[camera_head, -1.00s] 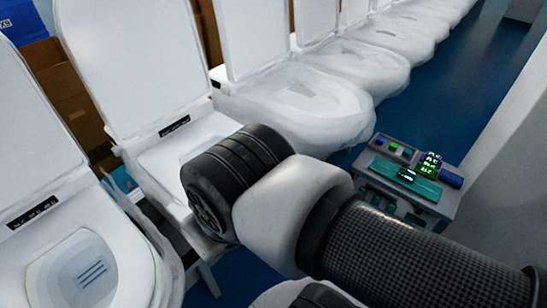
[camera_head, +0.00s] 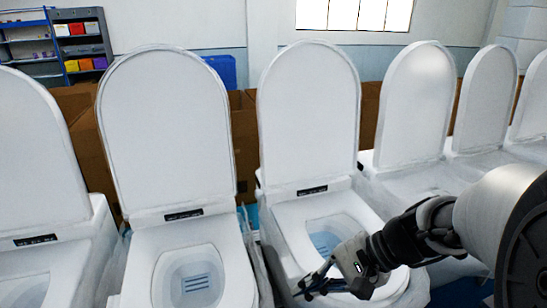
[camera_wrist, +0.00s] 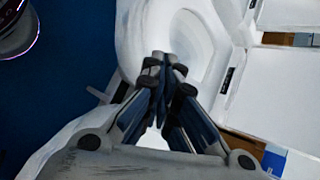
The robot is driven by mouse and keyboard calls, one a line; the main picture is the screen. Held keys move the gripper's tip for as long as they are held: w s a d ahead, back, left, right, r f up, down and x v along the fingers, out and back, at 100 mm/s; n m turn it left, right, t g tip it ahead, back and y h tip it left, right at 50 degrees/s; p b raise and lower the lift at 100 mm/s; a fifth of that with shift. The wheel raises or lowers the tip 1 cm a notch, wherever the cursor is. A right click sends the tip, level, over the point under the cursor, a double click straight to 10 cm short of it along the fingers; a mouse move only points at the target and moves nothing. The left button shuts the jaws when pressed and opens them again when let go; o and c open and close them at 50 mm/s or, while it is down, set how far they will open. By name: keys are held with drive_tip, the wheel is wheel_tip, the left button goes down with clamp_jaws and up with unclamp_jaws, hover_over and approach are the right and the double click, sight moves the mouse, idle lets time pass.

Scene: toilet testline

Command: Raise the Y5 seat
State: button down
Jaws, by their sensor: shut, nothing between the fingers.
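A row of white toilets stands with lids raised; I cannot read any Y5 mark. The toilet nearest my gripper has an upright lid (camera_head: 308,115) and a pale seat (camera_head: 292,222) lying around its open bowl. My gripper (camera_head: 308,287) is over the front left part of this toilet in the head view, fingers pointing left. In the wrist view, my gripper (camera_wrist: 165,60) has its fingertips together and empty, over the seat's white rim (camera_wrist: 132,40). I cannot tell whether they touch it. The gripper and wrist hide the front of the seat.
A neighbouring toilet (camera_head: 165,130) stands close on the left, with only a narrow gap between. More wrapped toilets (camera_head: 415,105) stand on the right, partly behind my arm. Brown cardboard (camera_head: 244,140) lies behind the row.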

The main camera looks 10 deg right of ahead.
drive_tip(key=w+d+f+m+t, duration=0.1)
drive_tip(key=d+f+m+t, duration=0.1)
drive_tip(key=d+m+t, duration=0.35)
drive_tip(key=w+d+f+m+t, duration=0.1)
drive_tip(key=d+f+m+t, duration=0.1)
drive_tip(key=d+m, duration=0.55)
drive_tip(key=s+d+f+m+t+h, duration=0.2)
drive_tip(key=d+m, duration=0.1)
drive_tip(key=d, duration=0.3)
drive_tip(key=s+d+f+m+t+h+p, duration=0.1)
drive_tip(key=s+d+f+m+t+h, duration=0.15)
drive_tip(key=d+m, duration=0.2)
drive_tip(key=s+d+f+m+t+h, duration=0.1)
drive_tip(key=d+f+m+h, duration=0.15)
drive_tip(key=d, duration=0.45)
drive_tip(key=w+a+r+b, duration=0.1)
drive_tip(key=w+r, duration=0.1)
drive_tip(key=w, duration=0.8)
drive_tip(key=shift+w+a+r, duration=0.15)
drive_tip(key=shift+w+r, duration=0.25)
